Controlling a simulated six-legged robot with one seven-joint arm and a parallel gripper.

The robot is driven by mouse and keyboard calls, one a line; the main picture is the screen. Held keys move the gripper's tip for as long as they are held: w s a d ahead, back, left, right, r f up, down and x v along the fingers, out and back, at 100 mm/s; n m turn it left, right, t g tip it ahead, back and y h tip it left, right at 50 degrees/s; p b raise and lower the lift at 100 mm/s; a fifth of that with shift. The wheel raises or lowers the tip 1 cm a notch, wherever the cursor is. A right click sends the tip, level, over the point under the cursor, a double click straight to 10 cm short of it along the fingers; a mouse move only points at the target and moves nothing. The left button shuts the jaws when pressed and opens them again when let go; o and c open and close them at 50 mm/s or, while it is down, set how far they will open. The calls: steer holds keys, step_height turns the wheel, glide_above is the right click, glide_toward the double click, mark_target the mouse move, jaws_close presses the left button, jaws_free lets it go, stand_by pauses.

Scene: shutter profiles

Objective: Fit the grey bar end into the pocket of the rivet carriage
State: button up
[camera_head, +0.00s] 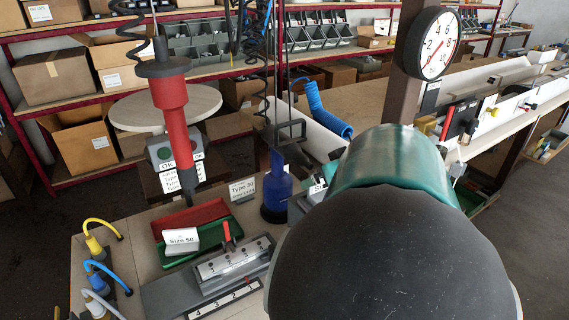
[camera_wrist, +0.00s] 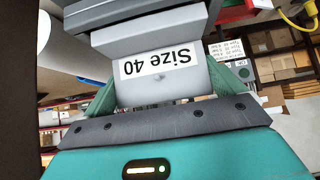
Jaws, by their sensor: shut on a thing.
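A light grey block labelled "Size 40" (camera_wrist: 155,90), which I take as the grey bar end, sits between the green fingers of my gripper (camera_wrist: 168,98) in the wrist view. The label reads upside down. My gripper is shut on the block. Its far end meets or overlaps a darker grey body (camera_wrist: 135,14) at the top; whether it touches cannot be told. In the head view, a grey metal carriage (camera_head: 232,262) with a red lever and a numbered strip lies on the bench, likely the rivet carriage. Its pocket is not clear. My arm hides the gripper and block there.
A "Size 50" block (camera_head: 181,240) stands by the red tray (camera_head: 190,216) and green tray (camera_head: 207,236). A red hanging tool (camera_head: 172,105), a blue bottle-shaped tool (camera_head: 277,190) and several coloured hoses (camera_head: 96,245) stand around the carriage. A dial (camera_head: 433,43) is at upper right.

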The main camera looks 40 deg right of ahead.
steer(key=shift+w+a+f, duration=0.1)
steer(key=shift+w+f, duration=0.05)
steer(key=shift+f, duration=0.2)
steer(key=shift+f, duration=0.1)
steer(key=o, duration=0.7)
steer(key=v, duration=1.2)
